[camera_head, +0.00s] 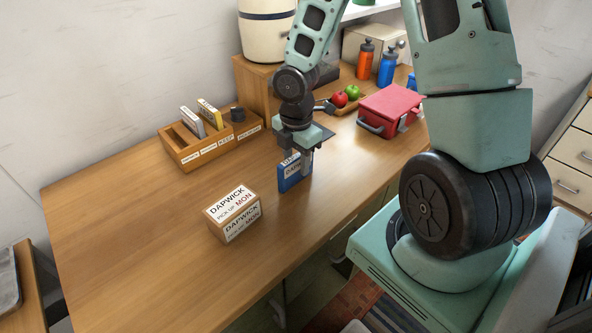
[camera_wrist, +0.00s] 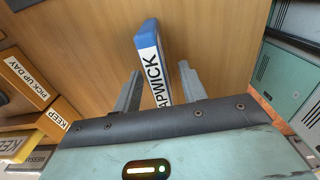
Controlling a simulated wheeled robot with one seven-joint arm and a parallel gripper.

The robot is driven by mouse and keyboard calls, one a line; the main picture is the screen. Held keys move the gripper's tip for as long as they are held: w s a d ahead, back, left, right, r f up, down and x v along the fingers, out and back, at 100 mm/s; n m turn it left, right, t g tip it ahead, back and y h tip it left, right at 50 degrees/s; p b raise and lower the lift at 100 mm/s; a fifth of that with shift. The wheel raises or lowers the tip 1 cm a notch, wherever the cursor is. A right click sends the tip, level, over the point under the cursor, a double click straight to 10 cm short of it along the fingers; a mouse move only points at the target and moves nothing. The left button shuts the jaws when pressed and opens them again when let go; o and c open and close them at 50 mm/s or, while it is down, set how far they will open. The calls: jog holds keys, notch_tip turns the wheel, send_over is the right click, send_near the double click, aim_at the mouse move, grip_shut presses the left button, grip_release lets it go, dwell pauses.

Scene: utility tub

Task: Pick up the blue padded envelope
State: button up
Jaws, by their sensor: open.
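The blue padded envelope (camera_head: 288,180) stands upright on the wooden table, with a white label on its face. In the wrist view the envelope (camera_wrist: 151,62) shows its blue edge and part of a label ending in "APWICK". My gripper (camera_head: 297,163) is directly above and around the upper part of the envelope, pointing down. In the wrist view my gripper (camera_wrist: 160,85) is open, with one finger on each side of the envelope and gaps visible beside it. The envelope's lower end in the wrist view is hidden behind the gripper body.
A box labelled "DAPWICK" (camera_head: 233,214) sits in front and left. A wooden sorter (camera_head: 184,158) with upright items stands behind left. A red case (camera_head: 391,109), fruit tray (camera_head: 344,108) and bottles (camera_head: 365,60) are back right. The table's (camera_head: 110,230) left side is clear.

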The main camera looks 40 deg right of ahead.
aim_at(296, 172)
notch_tip(296, 172, down, 4)
jog(key=shift+f, duration=0.15)
grip_shut()
